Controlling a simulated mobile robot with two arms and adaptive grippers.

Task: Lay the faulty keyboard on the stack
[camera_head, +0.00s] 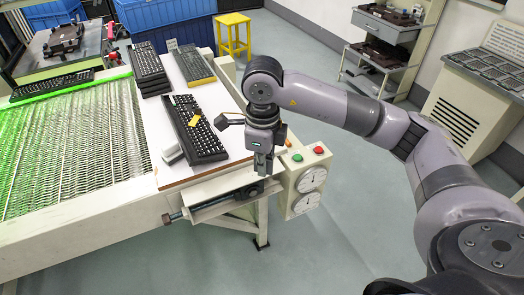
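Another keyboard (193,65) with a yellowish edge lies right of the stack. My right gripper (263,170) points down to the right of the near keyboard, by the table's edge, apart from it. Its fingers look close together, but I cannot tell whether they are shut. I see nothing held in it. My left gripper is out of view.
A small white block (171,154) lies left of the near keyboard. A control box (308,180) with green and red buttons and dials sits at the table's right corner. A mesh conveyor (70,150) carries another keyboard (50,86). A yellow stool (233,34) stands behind.

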